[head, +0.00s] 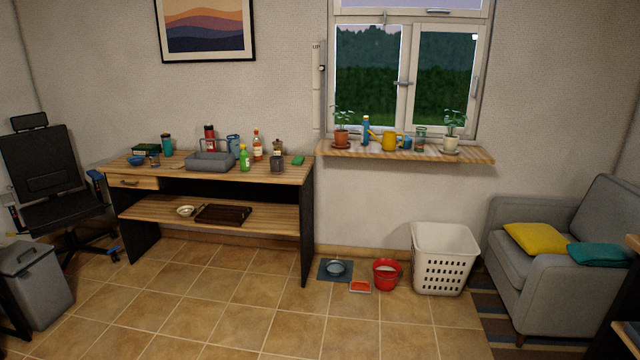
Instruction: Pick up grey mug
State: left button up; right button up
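A small dark grey cup-shaped object (277,164), which looks like the grey mug, stands upright at the right front part of the wooden desk top (180,177). Its handle is too small to make out. A brown bottle or jar (277,146) stands just behind it. A green bottle (244,158) stands to its left and a green block-like item (298,160) lies to its right. Neither of my grippers is in view.
A grey caddy (211,162) and several bottles crowd the desk. A windowsill (400,152) holds plants and a yellow watering can (389,141). The tiled floor before the desk is clear.

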aim_at(276, 162)
jog(key=i, duration=2)
jog(key=i+u, duration=0.1)
jog(key=i, duration=0.55)
jog(key=i+l, duration=0.1)
jog(key=i, duration=0.5)
jog(key=i+l+u, duration=0.15)
jog(key=i, duration=0.5)
jog(key=i+u, duration=0.2)
